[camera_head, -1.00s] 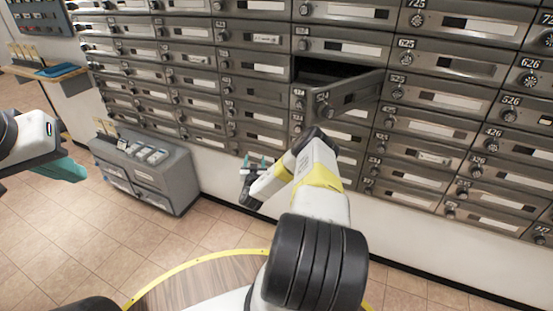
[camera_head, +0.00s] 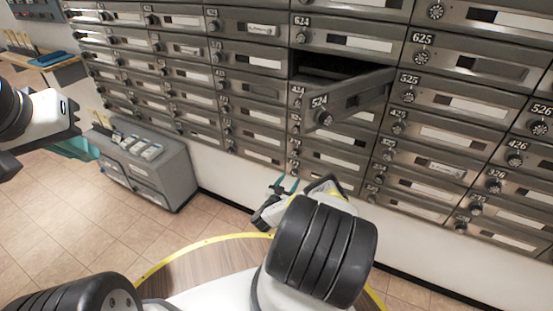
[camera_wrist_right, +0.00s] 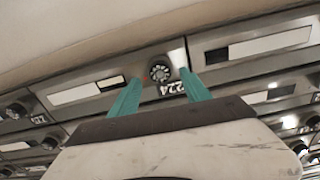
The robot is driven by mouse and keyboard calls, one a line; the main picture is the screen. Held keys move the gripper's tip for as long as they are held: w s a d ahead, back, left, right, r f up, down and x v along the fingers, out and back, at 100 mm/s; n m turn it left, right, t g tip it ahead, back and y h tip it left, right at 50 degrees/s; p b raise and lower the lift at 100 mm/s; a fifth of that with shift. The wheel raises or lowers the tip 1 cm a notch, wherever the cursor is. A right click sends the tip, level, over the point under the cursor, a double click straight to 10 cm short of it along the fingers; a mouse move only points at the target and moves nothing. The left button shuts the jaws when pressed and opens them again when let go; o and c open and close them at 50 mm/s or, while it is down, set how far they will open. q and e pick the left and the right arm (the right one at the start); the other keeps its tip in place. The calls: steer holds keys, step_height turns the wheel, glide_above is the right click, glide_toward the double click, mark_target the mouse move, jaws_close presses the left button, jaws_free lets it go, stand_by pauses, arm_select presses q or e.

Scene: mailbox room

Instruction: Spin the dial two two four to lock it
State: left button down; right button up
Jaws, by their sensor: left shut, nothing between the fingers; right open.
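The dial of mailbox 224 (camera_wrist_right: 160,70) is a round black knob on a grey metal door, with its number label beside it in the right wrist view. The 224 door (camera_wrist_right: 92,90) looks shut. My right gripper (camera_wrist_right: 158,88) is open, its teal fingers on either side of the dial; I cannot tell whether they touch it. In the head view my right gripper (camera_head: 283,187) is low at the mailbox wall, partly behind my own arm. My left gripper (camera_head: 82,149) is shut and empty at the far left, away from the wall.
The door of mailbox 524 (camera_head: 350,102) hangs open above my right arm, its compartment dark. A grey cabinet (camera_head: 150,180) stands on the floor at the left. A wooden shelf (camera_head: 55,72) is behind it. The tiled floor between is clear.

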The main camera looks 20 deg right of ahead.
mark_target(294, 174)
steer(key=shift+x, duration=1.6)
jaws_close()
